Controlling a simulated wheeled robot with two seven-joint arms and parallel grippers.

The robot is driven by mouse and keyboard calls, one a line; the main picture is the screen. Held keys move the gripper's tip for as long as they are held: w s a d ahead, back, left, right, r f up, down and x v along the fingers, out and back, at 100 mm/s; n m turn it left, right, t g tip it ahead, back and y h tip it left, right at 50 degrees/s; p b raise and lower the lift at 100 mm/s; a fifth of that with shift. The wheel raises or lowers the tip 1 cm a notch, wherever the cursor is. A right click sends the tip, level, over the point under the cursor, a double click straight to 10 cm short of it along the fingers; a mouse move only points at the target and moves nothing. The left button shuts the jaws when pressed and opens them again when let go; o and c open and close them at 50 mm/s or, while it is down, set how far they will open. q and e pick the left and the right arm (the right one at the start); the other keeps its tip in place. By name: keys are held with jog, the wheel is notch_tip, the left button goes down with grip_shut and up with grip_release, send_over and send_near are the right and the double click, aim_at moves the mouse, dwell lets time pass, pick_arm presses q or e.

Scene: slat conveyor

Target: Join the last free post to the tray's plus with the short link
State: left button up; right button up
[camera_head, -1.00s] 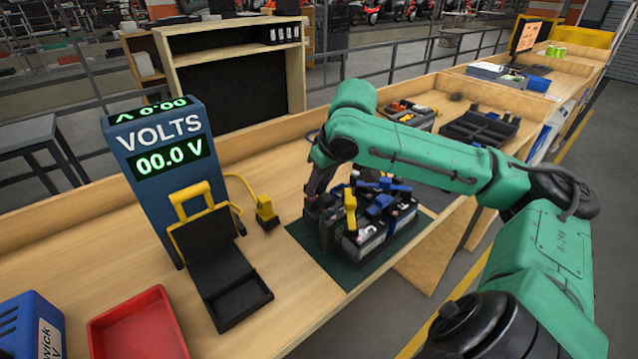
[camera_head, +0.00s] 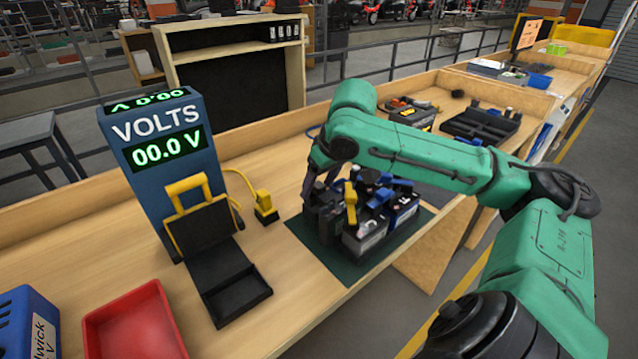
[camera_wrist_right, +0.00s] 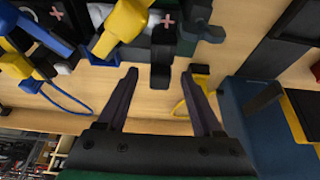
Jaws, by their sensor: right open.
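A group of dark batteries (camera_head: 365,238) with pale sides stands on a dark green mat (camera_head: 345,275), in front of and partly hidden by my right arm. Yellow (camera_head: 351,205) and blue (camera_head: 385,195) clamp-like connectors sit on their tops. My right gripper (camera_head: 312,205) is at the group's left end, its fingertips hard to make out there. In the right wrist view its fingers (camera_wrist_right: 163,85) are spread and empty. A black part (camera_wrist_right: 161,62) beside a pink plus mark (camera_wrist_right: 167,19) shows just beyond the gap between them. I cannot tell which piece is the short link. My left gripper is out of view.
The blue voltmeter (camera_head: 160,150) reads 00.0 V. A black open holder with a yellow handle (camera_head: 222,270) and a red bin (camera_head: 135,325) are at left. A yellow plug (camera_head: 264,205) on a cable lies near the mat. Black trays (camera_head: 480,125) stand behind my arm.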

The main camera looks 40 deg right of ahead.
jog(key=shift+s+r, duration=0.15)
jog(key=shift+r, duration=0.25)
jog(key=p+v, duration=0.1)
jog(key=v, duration=1.2)
jog(key=shift+s+r+p, duration=0.2)
jog(key=shift+r+p, duration=0.05)
jog(key=shift+p, duration=0.15)
jog(key=shift+r, duration=0.1)
